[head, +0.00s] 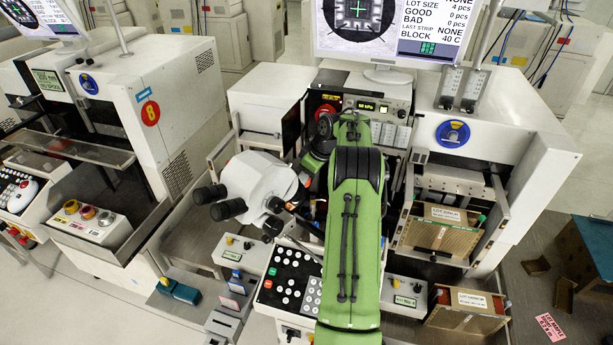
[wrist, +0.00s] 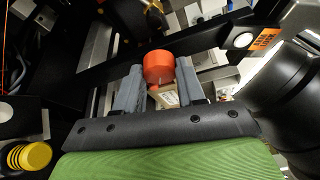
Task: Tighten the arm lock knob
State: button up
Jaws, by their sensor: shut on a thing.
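In the wrist view a round red-orange knob (wrist: 158,66), which I take for the arm lock knob, sits between the fingertips of my gripper (wrist: 158,78). The two grey fingers are shut on it from left and right. A small pale label or part shows below it, between the fingers. What the knob is mounted on is mostly hidden. In the head view my green arm reaches over the middle of the bonding machine and hides the gripper and the knob.
The white microscope head (head: 262,183) stands close left of my arm. A button panel (head: 290,275) lies below it. Lot magazines (head: 440,232) stand at the right. In the wrist view a black bar runs behind the knob, and a yellow ribbed knob (wrist: 30,156) is at lower left.

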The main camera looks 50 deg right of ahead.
jog(key=shift+f+m+h+b, duration=0.25)
jog(key=shift+m+h+b, duration=0.15)
jog(key=shift+m+b, duration=0.75)
jog(key=shift+a+r+m+h+b, duration=0.2)
jog(key=shift+m+h+b, duration=0.35)
jog(key=shift+m, duration=0.5)
jog(key=o, duration=1.1)
jog(key=shift+d, duration=0.1)
jog(key=shift+c, duration=0.2)
jog(key=shift+r, duration=0.1)
jog(key=d+p+v, duration=0.1)
jog(key=p+v, duration=0.1)
jog(key=v, duration=1.3)
jog(key=shift+s+a+r, duration=0.25)
jog(key=shift+s+a, duration=0.05)
jog(key=shift+a, duration=0.05)
jog(key=shift+d, duration=0.1)
